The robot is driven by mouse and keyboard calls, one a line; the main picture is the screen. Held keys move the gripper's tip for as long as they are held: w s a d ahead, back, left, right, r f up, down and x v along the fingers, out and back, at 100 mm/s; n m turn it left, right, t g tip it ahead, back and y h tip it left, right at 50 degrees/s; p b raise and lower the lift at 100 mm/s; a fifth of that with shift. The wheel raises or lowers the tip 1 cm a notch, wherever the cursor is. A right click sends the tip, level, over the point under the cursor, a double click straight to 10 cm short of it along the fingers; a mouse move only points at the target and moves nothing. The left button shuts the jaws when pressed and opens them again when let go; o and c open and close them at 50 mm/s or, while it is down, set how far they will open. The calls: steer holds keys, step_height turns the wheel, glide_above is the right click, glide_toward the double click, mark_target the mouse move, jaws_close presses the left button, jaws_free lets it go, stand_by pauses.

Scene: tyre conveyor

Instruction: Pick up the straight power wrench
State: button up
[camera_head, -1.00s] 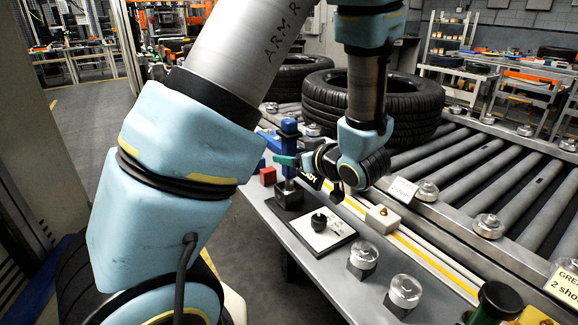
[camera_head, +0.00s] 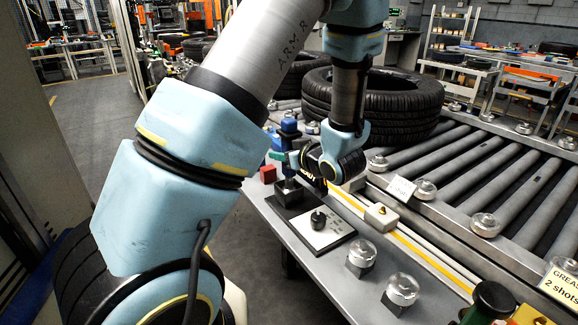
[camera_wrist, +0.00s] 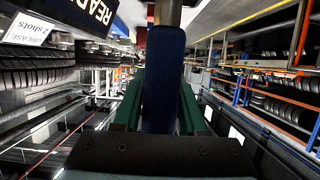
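In the wrist view the blue body (camera_wrist: 162,95) stands between my two green fingers (camera_wrist: 160,112), one on each side. The fingers look very close to its sides, but I cannot tell whether they press on it. The lower end of the tool is partly hidden by my gripper in the head view.
A white plate with a black knob (camera_head: 318,222) and several clear-topped buttons (camera_head: 361,256) are on the bench. A red block (camera_head: 268,174) is left of the tool. Large tyres (camera_head: 385,105) lie on the roller conveyor (camera_head: 470,165) behind. The floor at left (camera_head: 80,130) is clear.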

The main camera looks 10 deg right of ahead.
jaws_close()
steer(key=shift+r, duration=0.2)
stand_by(0.3)
